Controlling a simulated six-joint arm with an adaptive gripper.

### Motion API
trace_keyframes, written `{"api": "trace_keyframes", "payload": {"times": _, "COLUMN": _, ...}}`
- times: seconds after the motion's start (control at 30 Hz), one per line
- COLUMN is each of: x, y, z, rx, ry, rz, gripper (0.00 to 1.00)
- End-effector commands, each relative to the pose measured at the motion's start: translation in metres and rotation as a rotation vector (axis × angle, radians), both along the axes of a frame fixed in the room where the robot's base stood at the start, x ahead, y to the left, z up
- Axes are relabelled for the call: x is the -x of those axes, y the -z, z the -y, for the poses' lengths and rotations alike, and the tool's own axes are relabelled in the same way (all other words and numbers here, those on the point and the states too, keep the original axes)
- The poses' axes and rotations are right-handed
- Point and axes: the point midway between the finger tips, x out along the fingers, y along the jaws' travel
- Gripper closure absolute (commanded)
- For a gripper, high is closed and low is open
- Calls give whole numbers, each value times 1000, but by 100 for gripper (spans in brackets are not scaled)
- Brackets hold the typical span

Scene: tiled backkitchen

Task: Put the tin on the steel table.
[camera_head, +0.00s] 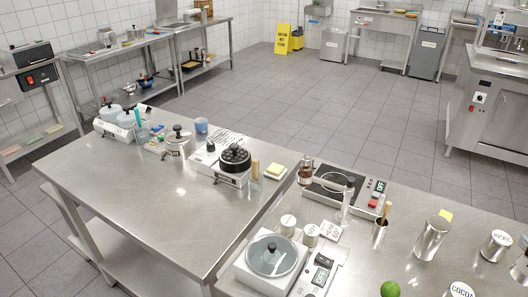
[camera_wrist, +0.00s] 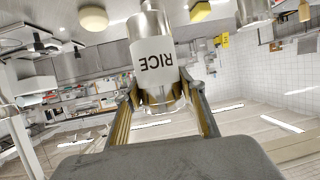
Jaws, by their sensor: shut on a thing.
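A tin labelled RICE (camera_wrist: 153,58), white-banded with steel ends, is held between the two fingers of my gripper (camera_wrist: 160,110) in the wrist view. Its lettering appears upside down in that picture. My gripper is shut on it near the lower picture end of the tin. I cannot make out my gripper in the head view. The steel table (camera_head: 130,185) stands at left and centre in the head view, with a wide bare front part. Whether the tin touches any surface cannot be told.
Along the steel table's back stand a pot (camera_head: 178,141), a blue cup (camera_head: 201,125) and a black-topped appliance (camera_head: 235,158). The right counter is crowded: a hotplate (camera_head: 335,186), a scale (camera_head: 272,257), a lime (camera_head: 390,289), a COCOA tin (camera_head: 461,290) and a steel shaker (camera_head: 432,238).

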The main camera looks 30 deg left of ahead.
Motion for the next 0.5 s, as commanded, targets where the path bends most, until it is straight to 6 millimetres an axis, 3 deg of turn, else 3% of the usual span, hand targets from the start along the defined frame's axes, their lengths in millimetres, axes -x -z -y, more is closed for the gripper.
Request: {"api": "trace_keyframes", "payload": {"times": 0.5, "x": -1, "y": -50, "z": 0, "rx": 2, "ry": -1, "rz": 5, "gripper": 92}}
